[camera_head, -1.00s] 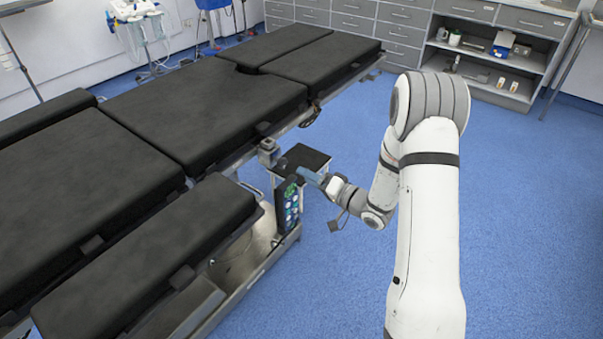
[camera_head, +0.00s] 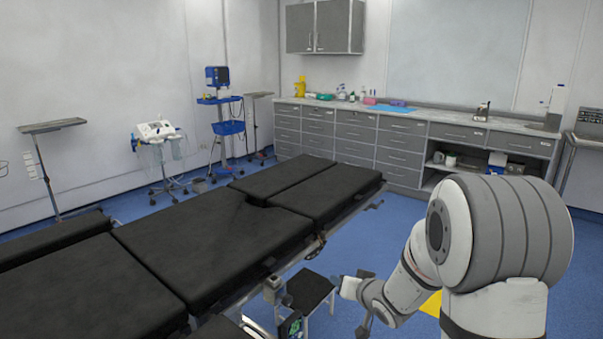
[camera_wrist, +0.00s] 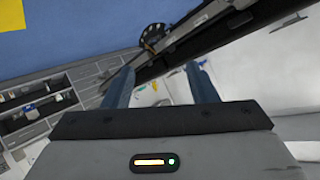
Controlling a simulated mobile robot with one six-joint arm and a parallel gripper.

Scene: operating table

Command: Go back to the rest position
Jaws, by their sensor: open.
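The wrist view shows my gripper (camera_wrist: 160,70) with its two blue fingers apart and nothing between them. In the head view my white and grey arm stands at the lower right, bent toward the table, and its wrist is beside the small black-topped stool. The fingers are hard to make out there. The black padded operating table (camera_head: 150,260) fills the lower left. Part of its dark edge (camera_wrist: 190,38) runs across the wrist view beyond the fingers.
The black-topped stool (camera_head: 310,288) stands close to the table's side. Grey drawer cabinets (camera_head: 350,140) line the back wall. A blue trolley (camera_head: 226,115) and a white device on a stand (camera_head: 157,130) are at the back left. Blue floor (camera_head: 370,245) is open between table and cabinets.

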